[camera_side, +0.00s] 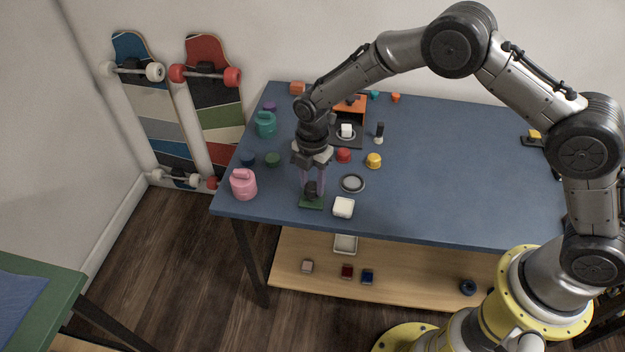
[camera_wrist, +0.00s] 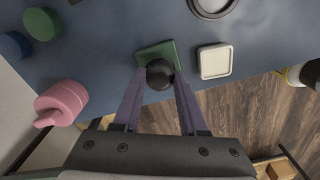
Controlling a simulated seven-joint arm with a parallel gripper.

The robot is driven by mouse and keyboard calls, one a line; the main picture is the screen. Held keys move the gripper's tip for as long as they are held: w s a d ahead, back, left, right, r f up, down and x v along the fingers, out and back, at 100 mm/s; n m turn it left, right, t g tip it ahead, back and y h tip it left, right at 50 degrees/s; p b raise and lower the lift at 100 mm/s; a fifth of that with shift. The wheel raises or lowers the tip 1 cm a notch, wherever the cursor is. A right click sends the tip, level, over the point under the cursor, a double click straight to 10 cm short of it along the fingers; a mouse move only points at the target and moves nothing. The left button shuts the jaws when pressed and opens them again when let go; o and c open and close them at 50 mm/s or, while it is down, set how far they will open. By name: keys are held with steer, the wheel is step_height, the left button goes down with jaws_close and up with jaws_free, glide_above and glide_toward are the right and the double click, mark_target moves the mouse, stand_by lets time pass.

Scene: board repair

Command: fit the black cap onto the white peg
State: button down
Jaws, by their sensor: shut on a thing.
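The black cap (camera_wrist: 160,73) is round and dark and sits between the fingertips of my gripper (camera_wrist: 160,82). In the side view the cap (camera_side: 311,188) is low over a small green square plate (camera_side: 311,203), near the front edge of the blue table. My gripper (camera_side: 312,182) points down and is shut on the cap. The plate (camera_wrist: 146,52) also shows around the cap in the wrist view. No white peg shows on the plate; the cap and fingers cover its middle. I cannot tell whether the cap touches anything beneath it.
A white square dish (camera_side: 344,207) is just right of the plate, with a grey ring (camera_side: 352,183) behind it. A pink canister (camera_side: 243,184) stands to the left. Red (camera_side: 343,156) and yellow (camera_side: 374,160) pieces lie farther back. The table's right half is mostly clear.

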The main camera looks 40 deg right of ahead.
mark_target(312, 185)
steer(key=shift+f, duration=0.25)
steer(key=c, duration=0.7)
jaws_free()
steer(key=shift+c, duration=0.2)
step_height(312, 185, up, 11)
stand_by(0.4)
